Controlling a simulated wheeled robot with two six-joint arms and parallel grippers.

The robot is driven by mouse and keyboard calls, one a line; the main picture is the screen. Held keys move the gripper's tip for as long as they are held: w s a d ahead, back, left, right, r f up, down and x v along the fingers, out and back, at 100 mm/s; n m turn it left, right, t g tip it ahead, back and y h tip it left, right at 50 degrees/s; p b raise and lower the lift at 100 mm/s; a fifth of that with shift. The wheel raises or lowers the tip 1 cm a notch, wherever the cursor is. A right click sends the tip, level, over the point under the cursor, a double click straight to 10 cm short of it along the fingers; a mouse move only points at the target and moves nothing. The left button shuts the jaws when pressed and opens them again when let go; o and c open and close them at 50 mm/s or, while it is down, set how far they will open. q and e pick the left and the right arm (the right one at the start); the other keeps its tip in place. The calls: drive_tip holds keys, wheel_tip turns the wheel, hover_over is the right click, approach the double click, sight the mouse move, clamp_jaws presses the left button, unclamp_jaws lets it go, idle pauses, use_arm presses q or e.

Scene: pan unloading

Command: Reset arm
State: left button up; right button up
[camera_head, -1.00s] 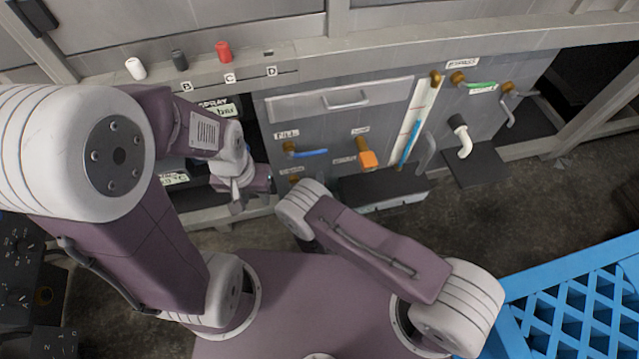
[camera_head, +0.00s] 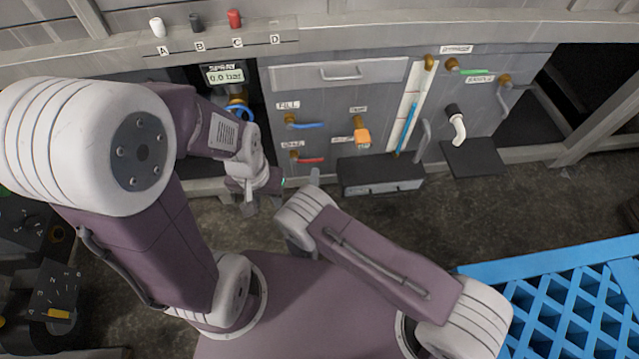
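My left arm comes in from the left and bends down in front of the cabinet. Its gripper (camera_head: 264,190) is small at the end of the pale wrist, below the spray display; its fingers are too unclear to tell open from shut. Nothing is clearly seen held in it. My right arm is folded, its elbow near the middle of the view, pointing toward the cabinet. The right gripper is hidden behind that arm; a small grey piece shows above the elbow, but I cannot tell what it is.
The grey cabinet has a blue-handled fill valve (camera_head: 305,125), a red-handled valve (camera_head: 310,159), an orange knob (camera_head: 362,136) and a white spout (camera_head: 458,130). A dark box (camera_head: 380,174) sits low at its front. A blue crate (camera_head: 560,262) is at right. Dark floor lies between.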

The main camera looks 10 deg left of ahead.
idle(0.4)
drive_tip(key=d+r+m+g+h+p, duration=0.1)
drive_tip(key=d+r+m+g+h, duration=0.4)
drive_tip(key=d, duration=0.7)
drive_tip(key=d+r+m+g+h+p, duration=0.25)
drive_tip(key=d+r+h, duration=0.35)
drive_tip(key=d, duration=0.5)
drive_tip(key=s+d+r+m+g+y+p, duration=0.1)
drive_tip(key=s+d+r+m+g+y, duration=0.15)
drive_tip(key=s+d+g, duration=0.35)
drive_tip(key=s+d+r+m+g+y+p, duration=0.15)
drive_tip(key=s+r+m+g, duration=0.25)
drive_tip(key=s, duration=0.4)
drive_tip(key=s+a+r+m+t+y+p, duration=0.1)
drive_tip(key=r+m+y+p, duration=0.1)
drive_tip(key=r+p, duration=1.7)
drive_tip(key=s+a+r+m+t+y+p, duration=0.1)
drive_tip(key=a+r+m+y+p, duration=0.1)
drive_tip(key=r+p, duration=1.7)
wheel_tip(320, 180, up, 6)
drive_tip(key=shift+s+a+f+m+t+y+p, duration=0.15)
drive_tip(key=shift+m+t+y+p, duration=0.3)
drive_tip(key=shift+y, duration=0.75)
